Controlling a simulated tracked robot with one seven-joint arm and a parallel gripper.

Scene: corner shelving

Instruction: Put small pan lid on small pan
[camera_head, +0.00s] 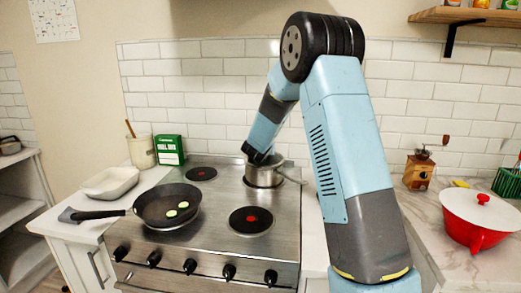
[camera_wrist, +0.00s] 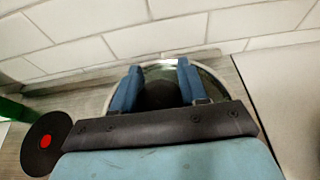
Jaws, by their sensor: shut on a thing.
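The small pan (camera_head: 264,178) is a steel saucepan on the back right burner of the stove, its handle pointing right. My gripper (camera_head: 262,157) is right above the pan's top. In the wrist view my gripper's two blue fingers (camera_wrist: 155,88) are shut on a dark round knob (camera_wrist: 160,95). The small pan lid (camera_wrist: 206,76) shows as a shiny round rim behind and beside the fingers. The lid is at the pan's top; whether it rests fully on the rim I cannot tell, as my gripper hides most of it.
A black frying pan (camera_head: 165,207) with green slices is on the front left burner. A bare burner (camera_head: 251,221) is at front right. A white dish (camera_head: 113,182), green box (camera_head: 170,150) and utensil crock (camera_head: 141,151) stand left. A red pot (camera_head: 475,222) and grinder (camera_head: 419,169) stand right.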

